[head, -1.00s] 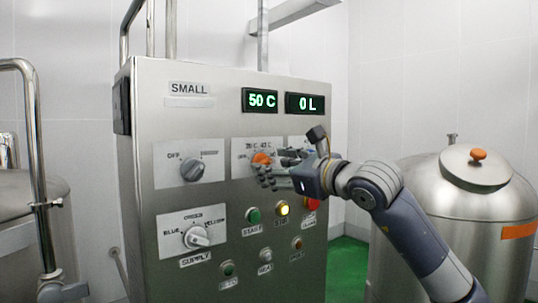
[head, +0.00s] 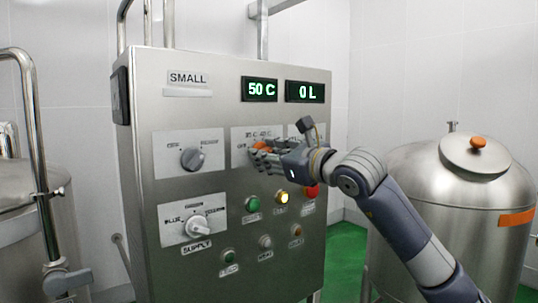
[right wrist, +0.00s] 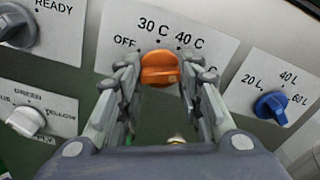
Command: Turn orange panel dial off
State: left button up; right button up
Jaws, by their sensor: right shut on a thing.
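The orange dial (right wrist: 161,70) sits on a white plate with the marks OFF, 30 C and 40 C in the right wrist view; a further mark at its right is partly hidden. In the head view the orange dial (head: 262,147) shows only in part behind my right gripper (head: 268,152). In the right wrist view the fingers of my right gripper (right wrist: 158,80) stand on either side of the dial, shut on it. Which mark the dial points to I cannot tell. My left gripper is not in view.
The steel panel (head: 146,90) reads 50 C and 0 L. A grey dial (head: 192,158) and a white supply dial (head: 197,227) are at its left. A blue dial (right wrist: 271,106) is right of the orange one. Lit buttons (head: 282,197) sit below. A steel tank (head: 400,200) stands at right.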

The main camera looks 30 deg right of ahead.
jog(key=shift+n, duration=0.3)
jog(key=shift+n+p, duration=0.5)
jog(key=shift+n, duration=12.6)
jog(key=shift+f, duration=0.1)
jog(key=o, duration=1.1)
jog(key=shift+c, duration=0.2)
